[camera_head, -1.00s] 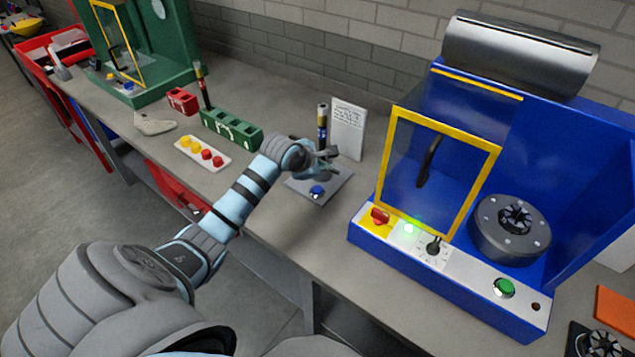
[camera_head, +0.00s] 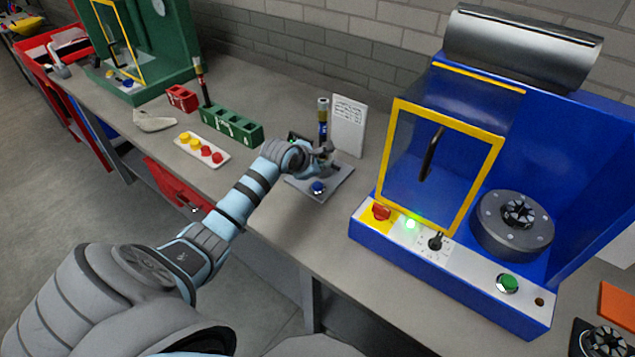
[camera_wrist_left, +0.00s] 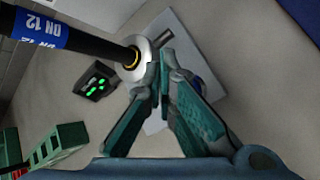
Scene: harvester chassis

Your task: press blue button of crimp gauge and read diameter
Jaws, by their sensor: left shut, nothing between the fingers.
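The crimp gauge (camera_head: 335,183) is a grey plate on the bench with a blue button (camera_head: 318,188) near its front. A black hose with a blue DN 12 label (camera_wrist_left: 45,30) stands upright on it, ending in a silver ferrule (camera_wrist_left: 138,60). A small dark display (camera_wrist_left: 97,82) shows green marks too small to read. My left gripper (camera_wrist_left: 165,62) is shut and empty, over the plate beside the ferrule; its fingers partly hide the button in the left wrist view (camera_wrist_left: 198,84). I cannot tell whether it touches the ferrule. My right gripper is not in view.
A blue machine (camera_head: 440,270) with a yellow-framed guard stands close on the right. A white card (camera_head: 348,125) stands behind the gauge. A green block (camera_head: 232,127) and a white tray with yellow and red pieces (camera_head: 202,153) lie left. Bare bench lies in front of the gauge.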

